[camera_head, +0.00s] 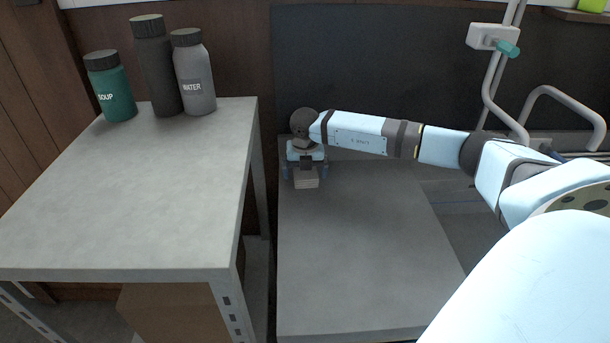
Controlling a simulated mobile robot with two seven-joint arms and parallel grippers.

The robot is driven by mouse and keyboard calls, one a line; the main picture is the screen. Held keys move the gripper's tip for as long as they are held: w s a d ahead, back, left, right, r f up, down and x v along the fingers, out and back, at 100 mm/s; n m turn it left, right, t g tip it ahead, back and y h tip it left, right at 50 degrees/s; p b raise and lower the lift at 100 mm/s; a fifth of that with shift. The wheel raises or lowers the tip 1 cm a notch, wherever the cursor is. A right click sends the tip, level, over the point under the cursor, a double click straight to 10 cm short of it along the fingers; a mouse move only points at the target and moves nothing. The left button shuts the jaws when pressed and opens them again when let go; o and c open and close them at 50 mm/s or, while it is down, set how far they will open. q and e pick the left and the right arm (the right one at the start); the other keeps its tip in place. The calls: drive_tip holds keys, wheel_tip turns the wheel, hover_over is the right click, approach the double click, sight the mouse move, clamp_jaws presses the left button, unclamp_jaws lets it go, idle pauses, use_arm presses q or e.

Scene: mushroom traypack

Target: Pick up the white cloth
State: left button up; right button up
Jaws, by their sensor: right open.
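My right gripper (305,178) points down at the back left corner of the low grey table (365,265). It is open. A small pale, block-like thing (306,183) shows between and just in front of its fingers; I cannot tell whether this is the white cloth or whether the fingers touch it. No other white cloth is visible. My left gripper is not in view.
A higher grey table (135,200) stands at left, with a green soup bottle (112,93), a dark bottle (158,70) and a grey water bottle (195,80) at its back. The low table's front is clear. Pale metal rails (492,90) stand at right.

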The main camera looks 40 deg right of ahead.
drive_tip(key=shift+f, duration=0.25)
drive_tip(key=shift+c, duration=0.5)
drive_tip(key=c, duration=0.9)
